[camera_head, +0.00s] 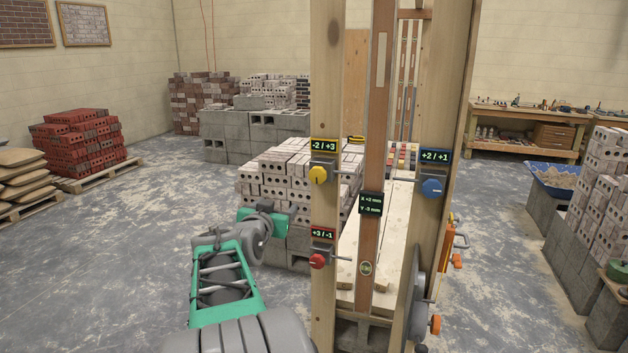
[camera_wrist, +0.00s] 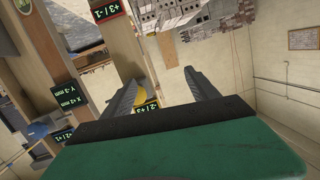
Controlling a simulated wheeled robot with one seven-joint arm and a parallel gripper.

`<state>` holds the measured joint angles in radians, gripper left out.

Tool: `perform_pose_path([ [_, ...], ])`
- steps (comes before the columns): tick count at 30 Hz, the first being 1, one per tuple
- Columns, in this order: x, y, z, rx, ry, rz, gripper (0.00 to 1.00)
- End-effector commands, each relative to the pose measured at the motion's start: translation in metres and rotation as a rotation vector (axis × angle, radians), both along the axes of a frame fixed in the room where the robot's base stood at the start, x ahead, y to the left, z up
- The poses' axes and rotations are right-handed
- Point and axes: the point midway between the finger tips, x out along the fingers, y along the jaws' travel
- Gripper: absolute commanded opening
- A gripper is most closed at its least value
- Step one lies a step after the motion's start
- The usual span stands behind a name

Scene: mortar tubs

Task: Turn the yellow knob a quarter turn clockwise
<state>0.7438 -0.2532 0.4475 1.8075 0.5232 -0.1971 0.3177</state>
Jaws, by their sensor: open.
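The yellow knob (camera_head: 318,175) sits on the left wooden post (camera_head: 325,60), under a small display reading "-2 / +3" (camera_head: 324,145). In the wrist view part of the yellow knob (camera_wrist: 143,96) shows between my fingers, close to the left one, and partly hidden by it. My gripper (camera_wrist: 160,77) is open, with nothing held between its fingers. In the head view my green gripper body (camera_head: 266,216) is left of the post and lower than the knob; its fingertips are not clear there. I cannot tell whether a finger touches the knob.
A red knob (camera_head: 316,261) is lower on the same post, under a "+3 / -1" display. A blue knob (camera_head: 432,187) is on the right post. A central display (camera_head: 370,204) reads "X +2 mm, Y -3 mm".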

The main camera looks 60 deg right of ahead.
Motion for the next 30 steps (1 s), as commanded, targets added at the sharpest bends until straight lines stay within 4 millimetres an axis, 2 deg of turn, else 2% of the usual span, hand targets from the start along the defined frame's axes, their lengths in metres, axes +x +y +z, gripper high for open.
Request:
perform_pose_path([
  [1, -0.024, -0.027, 0.012, -0.061, -0.024, -0.067, 0.69],
  [3, -0.047, -0.047, 0.027, -0.13, -0.049, -0.123, 0.69],
  [6, -0.058, -0.061, 0.037, -0.169, -0.06, -0.152, 0.69],
  [18, -0.046, -0.126, 0.039, -0.169, -0.06, -0.15, 0.69],
  [22, -0.045, -0.133, 0.037, -0.169, -0.06, -0.148, 0.69],
  [28, -0.044, -0.133, 0.037, -0.169, -0.061, -0.147, 0.69],
  [30, -0.044, -0.133, 0.037, -0.169, -0.061, -0.147, 0.63],
])
